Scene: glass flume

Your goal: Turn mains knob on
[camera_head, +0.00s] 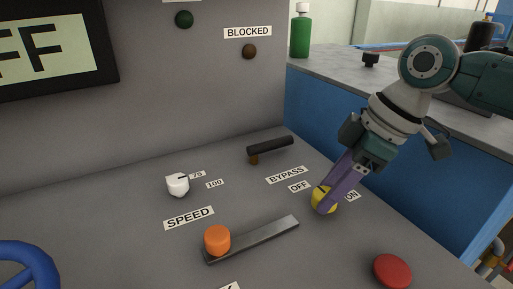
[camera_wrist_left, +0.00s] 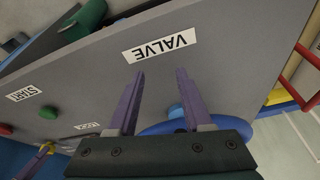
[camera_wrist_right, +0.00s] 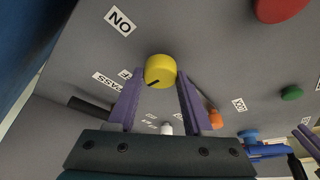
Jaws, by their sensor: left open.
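The yellow mains knob (camera_head: 322,200) is on the sloping grey panel, between an OFF label (camera_head: 299,187) and a partly covered ON label (camera_head: 352,195). Its dark pointer mark is on the OFF side. It also shows in the right wrist view (camera_wrist_right: 160,69). My right gripper (camera_wrist_right: 160,78) has its purple fingers apart, one on each side of the knob; I cannot tell whether they touch it. My left gripper (camera_wrist_left: 160,78) is open and empty near the VALVE label (camera_wrist_left: 160,43), above the blue wheel (camera_wrist_left: 182,122). The left gripper is outside the head view.
An orange knob (camera_head: 217,239) on a slotted bar, a white speed knob (camera_head: 177,184), a black bypass lever (camera_head: 270,145) and a red button (camera_head: 392,270) stand on the panel. A blue valve wheel (camera_head: 40,268) is at lower left. A display (camera_head: 45,50) reads "FF".

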